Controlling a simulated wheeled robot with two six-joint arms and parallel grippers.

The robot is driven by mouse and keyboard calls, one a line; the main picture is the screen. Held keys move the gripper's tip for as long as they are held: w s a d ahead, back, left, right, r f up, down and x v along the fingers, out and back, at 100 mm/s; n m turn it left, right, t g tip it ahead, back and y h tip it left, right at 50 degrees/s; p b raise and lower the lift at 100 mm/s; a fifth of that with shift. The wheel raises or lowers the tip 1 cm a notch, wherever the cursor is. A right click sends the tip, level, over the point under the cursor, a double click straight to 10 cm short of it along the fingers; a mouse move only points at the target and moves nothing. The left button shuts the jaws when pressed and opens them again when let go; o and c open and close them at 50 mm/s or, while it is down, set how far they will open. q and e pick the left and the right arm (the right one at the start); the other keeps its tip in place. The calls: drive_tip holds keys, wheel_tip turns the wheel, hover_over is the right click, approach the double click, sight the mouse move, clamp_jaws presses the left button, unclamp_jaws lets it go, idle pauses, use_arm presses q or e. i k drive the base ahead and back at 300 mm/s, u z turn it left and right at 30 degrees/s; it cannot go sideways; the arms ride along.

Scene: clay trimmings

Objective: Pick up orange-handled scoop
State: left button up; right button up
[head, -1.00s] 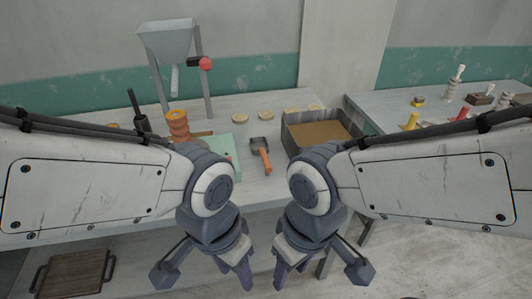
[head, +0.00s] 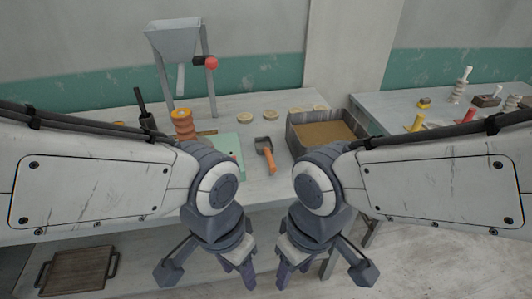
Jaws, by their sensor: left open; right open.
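The orange-handled scoop (head: 267,155) lies on the light table between my two arms, its dark grey pan toward the back and its orange handle toward me. My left gripper (head: 208,279) is open and empty, hanging low in front of the table edge. My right gripper (head: 322,277) is also open and empty, at about the same height to the right. Both are well short of the scoop and apart from it. Both arms hide parts of the table on either side.
A box of brown material (head: 322,133) stands right of the scoop. A pale green board (head: 228,143) and an orange ribbed stack (head: 184,125) are to its left. A hopper stand (head: 175,40) rises behind. Pale discs (head: 245,115) lie at the back. A wooden tray (head: 77,270) sits low left.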

sight(264, 145)
drive_tip(key=k, duration=0.6)
drive_tip(key=u, duration=0.35)
drive_tip(key=i, duration=1.15)
drive_tip(key=u, duration=0.5)
